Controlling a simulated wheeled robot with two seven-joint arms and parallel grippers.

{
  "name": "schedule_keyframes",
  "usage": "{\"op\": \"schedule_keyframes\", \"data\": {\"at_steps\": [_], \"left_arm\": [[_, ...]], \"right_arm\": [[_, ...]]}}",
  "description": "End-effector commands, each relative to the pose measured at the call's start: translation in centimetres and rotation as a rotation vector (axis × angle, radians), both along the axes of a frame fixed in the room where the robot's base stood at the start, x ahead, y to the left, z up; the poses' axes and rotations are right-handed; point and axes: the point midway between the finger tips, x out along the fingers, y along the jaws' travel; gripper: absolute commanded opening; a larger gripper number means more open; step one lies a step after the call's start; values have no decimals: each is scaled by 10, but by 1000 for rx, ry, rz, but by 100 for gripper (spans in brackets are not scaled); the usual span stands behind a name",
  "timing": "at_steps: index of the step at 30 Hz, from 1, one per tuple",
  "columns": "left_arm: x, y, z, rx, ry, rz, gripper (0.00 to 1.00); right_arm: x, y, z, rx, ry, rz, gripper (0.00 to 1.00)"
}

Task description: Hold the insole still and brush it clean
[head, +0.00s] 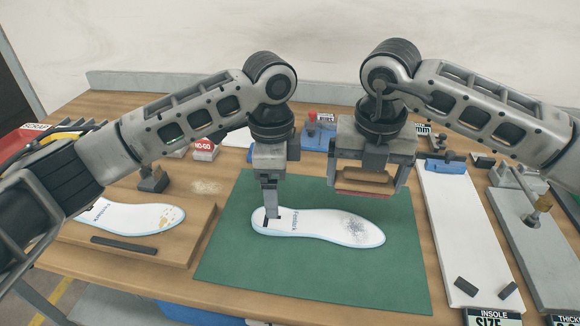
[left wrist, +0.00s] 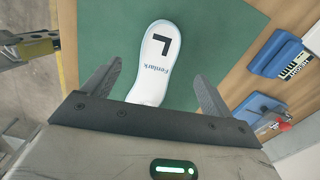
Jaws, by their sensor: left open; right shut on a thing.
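A white insole (head: 312,226) with a pale blue edge lies flat on a green mat (head: 235,275). A grey, speckled dirty patch marks its right end. My left gripper (head: 271,212) is over the lettered left end. In the left wrist view its fingers (left wrist: 155,90) stand apart, with the insole (left wrist: 151,82) showing between them, an "L" on it. Whether the fingertips touch the insole or mat is unclear. My right gripper (head: 368,190) is shut on a wooden-backed brush (head: 364,178) with a reddish underside, held above the mat behind the dirty patch.
A second insole (head: 130,217) with yellowish stains lies on a wooden board (head: 185,240) at left, beside a dark bar (head: 124,245). A NO-GO block (head: 205,150) stands behind. A long white board (head: 455,225) lies right of the mat. The front of the mat is clear.

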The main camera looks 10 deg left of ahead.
Motion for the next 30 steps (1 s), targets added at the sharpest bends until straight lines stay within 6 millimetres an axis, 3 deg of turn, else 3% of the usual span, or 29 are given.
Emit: {"op": "schedule_keyframes", "data": {"at_steps": [6,12,25,26,30], "left_arm": [[0,1,-44,2,3,2,86],[0,0,-69,1,2,2,86],[0,0,-79,0,0,1,86],[0,0,-79,0,0,1,80],[0,0,-79,0,0,1,41]], "right_arm": [[0,0,0,1,0,1,72],[0,0,0,1,0,2,72],[0,0,0,1,0,2,72],[0,0,0,1,0,2,72],[0,0,0,1,0,2,72]]}}
